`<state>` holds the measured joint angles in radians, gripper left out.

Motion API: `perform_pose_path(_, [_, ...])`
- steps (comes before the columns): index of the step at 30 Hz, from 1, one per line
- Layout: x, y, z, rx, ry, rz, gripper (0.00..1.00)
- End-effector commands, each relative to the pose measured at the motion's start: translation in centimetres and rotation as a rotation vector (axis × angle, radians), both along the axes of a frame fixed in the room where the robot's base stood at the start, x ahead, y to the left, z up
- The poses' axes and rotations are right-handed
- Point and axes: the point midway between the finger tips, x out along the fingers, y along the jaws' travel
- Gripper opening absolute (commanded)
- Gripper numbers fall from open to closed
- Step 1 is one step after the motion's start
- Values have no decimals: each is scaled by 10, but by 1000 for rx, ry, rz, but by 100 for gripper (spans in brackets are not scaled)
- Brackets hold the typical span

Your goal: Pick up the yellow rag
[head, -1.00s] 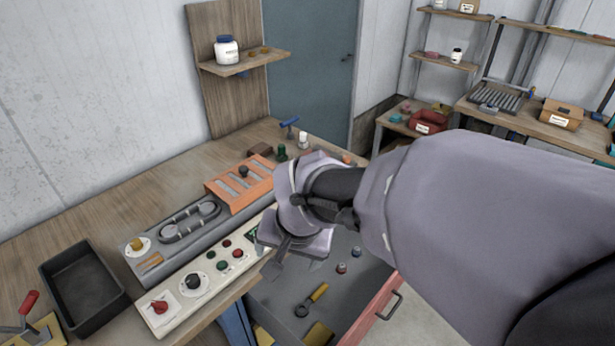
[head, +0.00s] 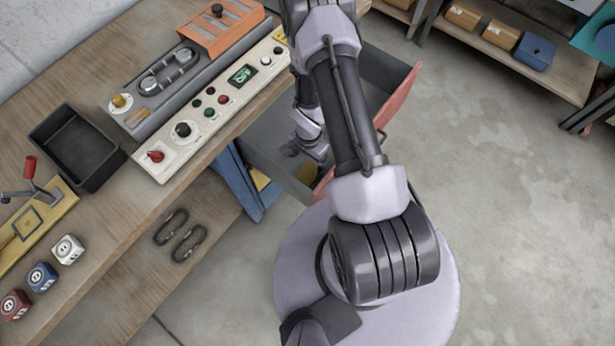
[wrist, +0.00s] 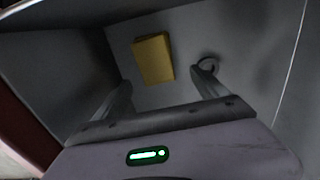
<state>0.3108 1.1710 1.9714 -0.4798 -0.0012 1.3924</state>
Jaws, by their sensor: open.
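The yellow rag (wrist: 153,59) shows in the wrist view as a flat, folded rectangle on the grey drawer floor. It lies beyond and between my fingers, apart from them. My gripper (wrist: 162,84) is open and empty, with its two fingers pointing at the drawer floor. In the head view, my gripper (head: 306,150) is low over the open drawer (head: 262,127), and my arm hides much of the drawer's inside.
Drawer walls stand close around my gripper; the red drawer front (head: 398,103) is to the right. The control panel (head: 208,110) is on the bench at the left. Clear floor lies right.

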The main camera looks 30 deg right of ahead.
Motion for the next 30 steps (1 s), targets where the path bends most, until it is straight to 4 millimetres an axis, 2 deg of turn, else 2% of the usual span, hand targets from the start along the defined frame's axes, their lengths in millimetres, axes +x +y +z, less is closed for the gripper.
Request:
perform_pose_path(1, [0, 0, -18, 0, 0, 0, 84])
perform_pose_path(6, [0, 0, -31, 0, 0, 0, 84])
perform_pose_path(15, [-6, -4, -77, 0, 0, 1, 84])
perform_pose_path(23, [-6, -4, -76, 0, 0, 1, 84])
perform_pose_path(26, [-6, -4, -75, 0, 0, 1, 68])
perform_pose_path(30, [-6, -4, -76, 0, 0, 1, 40])
